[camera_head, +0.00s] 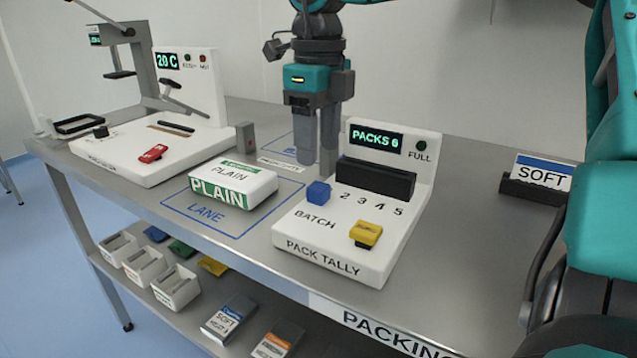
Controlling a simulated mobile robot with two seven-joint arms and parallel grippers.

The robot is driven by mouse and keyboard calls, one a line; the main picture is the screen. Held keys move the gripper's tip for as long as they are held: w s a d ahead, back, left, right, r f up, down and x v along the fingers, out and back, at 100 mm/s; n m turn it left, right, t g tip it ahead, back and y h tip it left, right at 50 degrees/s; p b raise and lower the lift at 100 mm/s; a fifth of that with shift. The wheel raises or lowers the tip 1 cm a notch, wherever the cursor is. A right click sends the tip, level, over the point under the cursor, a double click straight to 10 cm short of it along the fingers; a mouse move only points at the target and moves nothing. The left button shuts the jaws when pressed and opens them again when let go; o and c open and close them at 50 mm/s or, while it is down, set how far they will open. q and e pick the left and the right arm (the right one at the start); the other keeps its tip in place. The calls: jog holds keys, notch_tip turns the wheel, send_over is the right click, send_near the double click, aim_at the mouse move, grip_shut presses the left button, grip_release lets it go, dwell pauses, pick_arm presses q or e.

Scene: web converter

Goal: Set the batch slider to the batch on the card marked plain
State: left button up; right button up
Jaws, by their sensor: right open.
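The pack tally unit (335,262) stands on the bench, with the labels BATCH and PACK TALLY on its front. A blue knob (318,192) sits left of its row of numbers 2, 3, 4, 5, and looks like the batch slider. Its display (376,138) reads PACKS 0. My right gripper (321,165) points down, open and empty, above and behind the blue knob and apart from it. A white and green pack marked PLAIN (235,183) lies in the lane outline. The only readable card on the bench, in a holder at right, is marked SOFT (542,173). My left gripper is out of view.
A yellow button (365,234) sits at the tally unit's front. A white machine (150,145) showing 20 C stands at left, and a small grey block (245,137) is behind the pack. The lower shelf holds white bins (176,290) and packs. Bench between tally unit and SOFT card is clear.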

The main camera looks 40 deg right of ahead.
aim_at(318, 186)
notch_tip(318, 186, down, 7)
jog(key=shift+r+b, duration=0.1)
jog(key=shift+b, duration=0.45)
grip_shut()
dwell(0.4)
